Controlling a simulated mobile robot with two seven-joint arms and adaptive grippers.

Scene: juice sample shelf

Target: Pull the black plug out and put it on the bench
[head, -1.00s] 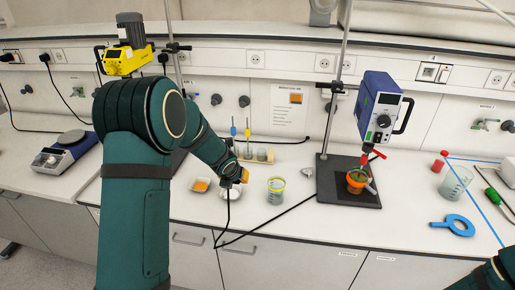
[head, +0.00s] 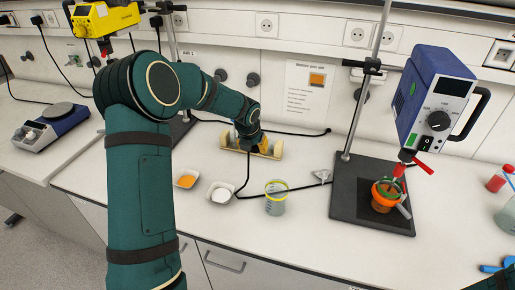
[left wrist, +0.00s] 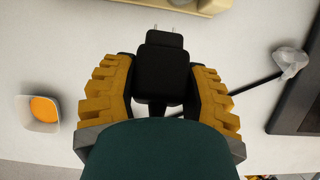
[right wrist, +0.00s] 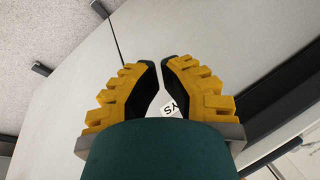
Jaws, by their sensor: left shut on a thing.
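My left gripper (left wrist: 162,75) is shut on the black plug (left wrist: 163,70), with a finger on each side of its body. The plug's bare metal prongs stick out past the fingers, clear of any socket, over the white bench (head: 140,180). I cannot tell whether the plug touches the bench. In the head view the left gripper (head: 255,143) is low at the cream rack (head: 268,151), and its own arm hides the plug. My right gripper (right wrist: 161,65) looks shut and empty, with its fingertips close together; a bench front is behind it.
White dishes, one with orange powder (head: 187,179) and one with white (head: 221,193), and a beaker (head: 276,198) stand in front of the rack. A stirrer (head: 437,105) stands over an orange pot (head: 385,196) at the right. The bench's left part is clear around the balance (head: 52,128).

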